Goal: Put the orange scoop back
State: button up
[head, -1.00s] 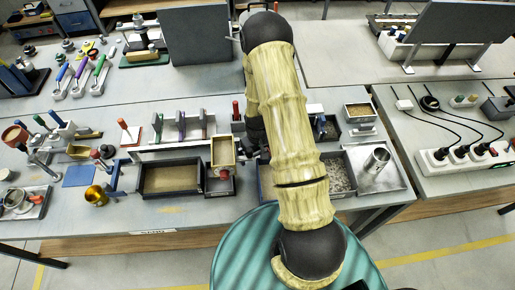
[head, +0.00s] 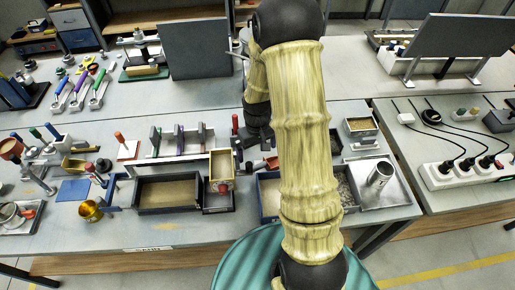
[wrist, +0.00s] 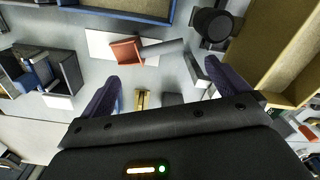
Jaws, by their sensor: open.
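The orange scoop (wrist: 125,50) lies on a white plate (wrist: 98,44) in the wrist view, its grey handle pointing right. In the head view a small red-orange piece (head: 271,162) beside my arm looks like the same scoop, partly hidden by the arm. My gripper (wrist: 162,84) is open and empty, its two dark fingers spread wide. The scoop lies beyond the fingertips, nearer the left finger, and is apart from them. My arm hides most of the gripper in the head view.
A blue-edged tray (wrist: 130,14) lies beyond the scoop. A tan-walled box (wrist: 262,72) is close to the right finger, with a dark round knob (wrist: 211,25) beside it. A dark open box (wrist: 70,72) with a blue piece stands left. A sand tray (head: 168,207) is nearby.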

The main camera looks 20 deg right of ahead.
jog(key=shift+r, duration=0.3)
jog(key=shift+s, duration=0.1)
dwell(0.3)
